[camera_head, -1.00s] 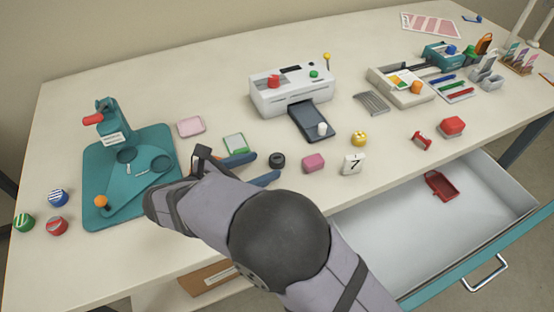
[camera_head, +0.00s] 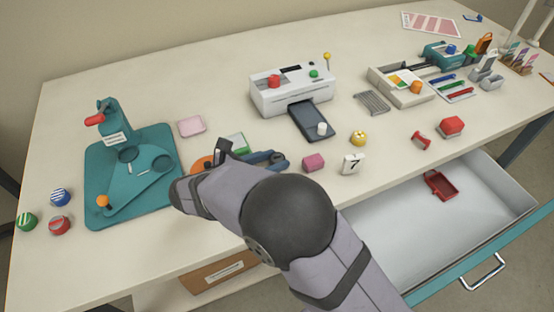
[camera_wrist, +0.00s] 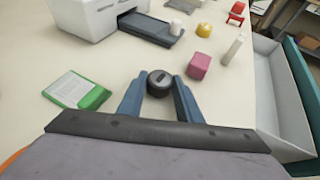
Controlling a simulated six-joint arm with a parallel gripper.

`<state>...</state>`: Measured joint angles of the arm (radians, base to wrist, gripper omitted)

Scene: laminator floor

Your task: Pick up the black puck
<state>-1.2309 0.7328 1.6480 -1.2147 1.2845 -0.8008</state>
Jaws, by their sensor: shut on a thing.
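The black puck (camera_wrist: 159,82) sits between the two blue fingers of my gripper (camera_wrist: 159,92) in the wrist view. The fingers touch it on both sides, so my gripper is shut on it. The puck appears at table height; I cannot tell whether it is clear of the surface. In the head view my gripper (camera_head: 274,161) is over the front middle of the table, and the puck is mostly hidden between the fingers.
A pink block (camera_head: 314,162) and a white number 7 block (camera_head: 352,164) stand just right of my gripper. A green-edged card (camera_wrist: 77,92) lies to its left. The white laminator (camera_head: 290,90) is behind. An open drawer (camera_head: 400,230) is at the front right.

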